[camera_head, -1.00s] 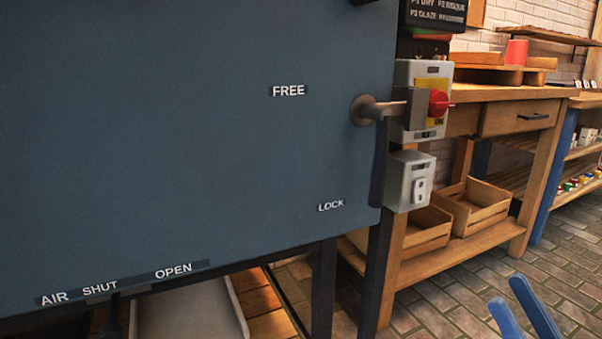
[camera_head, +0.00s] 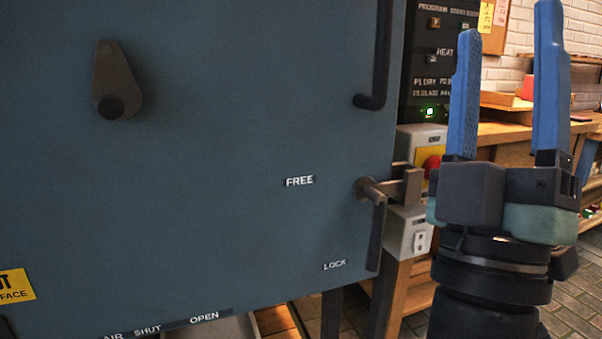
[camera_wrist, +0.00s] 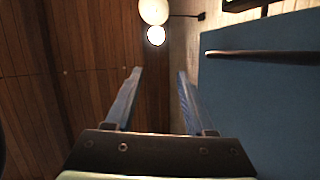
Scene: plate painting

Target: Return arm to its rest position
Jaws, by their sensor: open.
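My gripper (camera_head: 508,75) stands upright at the right in the head view, its two blue fingers apart and pointing up. Nothing is between them. In the wrist view the gripper (camera_wrist: 157,75) is also open and empty, facing the wooden ceiling and hanging lamps. The arm's end is in front of the bench and right of the large blue-grey kiln door (camera_head: 220,150). It hides part of the control panel and the bench.
The door's lower handle (camera_head: 376,215) hangs down beside the FREE label, near a red and yellow switch (camera_head: 431,165). A vertical bar handle (camera_head: 378,60) and a dark lever (camera_head: 114,85) are on the door. A grey socket box (camera_head: 409,235) is below the switch.

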